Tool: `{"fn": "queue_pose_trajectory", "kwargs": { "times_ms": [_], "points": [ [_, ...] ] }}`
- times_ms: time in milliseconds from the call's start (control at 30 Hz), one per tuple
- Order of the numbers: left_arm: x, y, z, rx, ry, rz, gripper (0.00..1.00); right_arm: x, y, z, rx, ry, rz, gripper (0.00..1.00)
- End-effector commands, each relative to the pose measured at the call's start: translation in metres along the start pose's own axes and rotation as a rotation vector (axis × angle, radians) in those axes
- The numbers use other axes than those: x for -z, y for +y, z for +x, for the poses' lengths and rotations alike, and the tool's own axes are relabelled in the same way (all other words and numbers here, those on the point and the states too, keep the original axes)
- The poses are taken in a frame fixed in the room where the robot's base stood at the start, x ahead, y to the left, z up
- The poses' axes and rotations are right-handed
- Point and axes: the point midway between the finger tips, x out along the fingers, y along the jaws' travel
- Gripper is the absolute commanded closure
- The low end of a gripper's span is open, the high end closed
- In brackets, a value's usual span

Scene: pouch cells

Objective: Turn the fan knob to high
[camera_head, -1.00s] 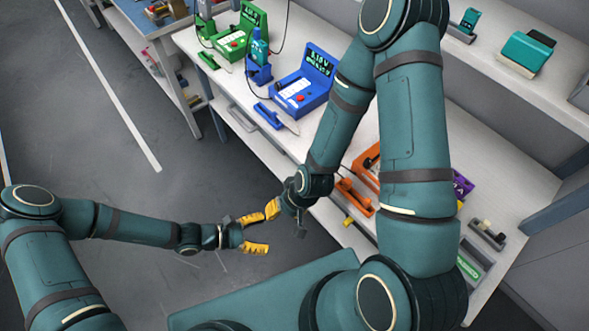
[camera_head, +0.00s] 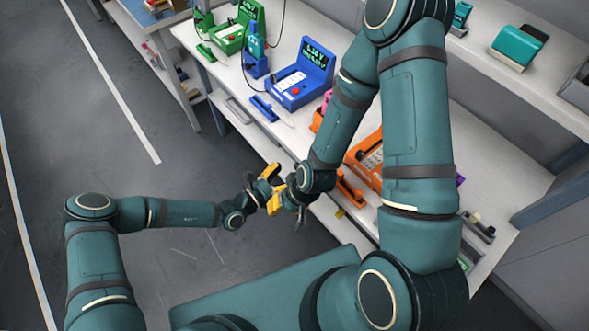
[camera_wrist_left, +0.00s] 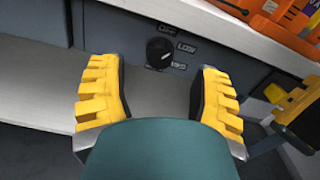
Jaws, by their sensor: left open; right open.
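The fan knob (camera_wrist_left: 158,52) is round and black with a white pointer mark, on the dark front panel below the worktop. In the left wrist view the labels OFF and LOW are beside it; a third is partly hidden. The mark sits at the knob's lower right; I cannot tell which label it indicates. My left gripper (camera_head: 277,187) is open, its yellow fingers either side of the knob in the left wrist view (camera_wrist_left: 160,100), apparently short of touching it. My right gripper (camera_head: 300,210) is close beside it, mostly hidden by its arm. The head view hides the knob.
An orange device (camera_head: 366,160) and a blue device (camera_head: 302,80) stand on the white worktop (camera_head: 225,75). A yellow finger (camera_wrist_left: 300,108) of my right gripper is close on the right in the left wrist view. Open floor lies to the left.

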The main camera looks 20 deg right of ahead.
Motion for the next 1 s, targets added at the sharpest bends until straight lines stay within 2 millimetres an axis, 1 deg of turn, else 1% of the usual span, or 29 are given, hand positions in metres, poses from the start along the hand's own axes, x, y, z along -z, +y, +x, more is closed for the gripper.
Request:
{"fn": "queue_pose_trajectory", "kwargs": {
  "times_ms": [33,100,233,400,633,667,700,767,800,833,1000],
  "points": [
    [0.001,-0.001,0.009,0.002,0.000,0.000,0.36,-0.001,0.001,0.002,0.000,-0.001,0.000,0.53],
    [0.001,-0.001,0.019,0.002,-0.001,0.001,0.36,-0.001,0.001,0.003,0.000,-0.002,-0.001,0.53],
    [0.001,0.000,0.031,0.001,0.000,0.001,0.36,-0.002,0.002,0.004,0.000,-0.004,-0.001,0.53],
    [0.000,-0.001,0.037,0.001,0.001,0.001,0.36,-0.002,0.002,0.004,0.000,-0.005,-0.001,0.53],
    [0.000,0.000,0.037,0.001,0.001,0.000,0.36,-0.002,0.002,0.004,0.000,-0.005,-0.001,0.53],
    [0.000,0.000,0.037,0.001,0.001,0.000,0.41,-0.002,0.002,0.004,0.000,-0.005,-0.001,0.53],
    [0.000,0.000,0.037,0.001,0.001,0.000,0.55,-0.002,0.002,0.004,0.000,-0.005,-0.001,0.53],
    [0.000,0.000,0.037,0.001,0.001,0.000,0.76,-0.002,0.002,0.004,0.000,-0.005,-0.001,0.53],
    [0.000,0.000,0.037,0.001,0.001,0.000,0.90,-0.002,0.002,0.004,0.000,-0.005,-0.001,0.53],
    [0.000,0.000,0.037,0.001,0.001,0.000,1.00,-0.002,0.002,0.004,0.000,-0.005,-0.001,0.53],
    [0.000,-0.001,0.037,0.001,0.000,0.002,1.00,-0.002,0.001,0.004,0.000,-0.005,-0.001,0.53]
  ]
}}
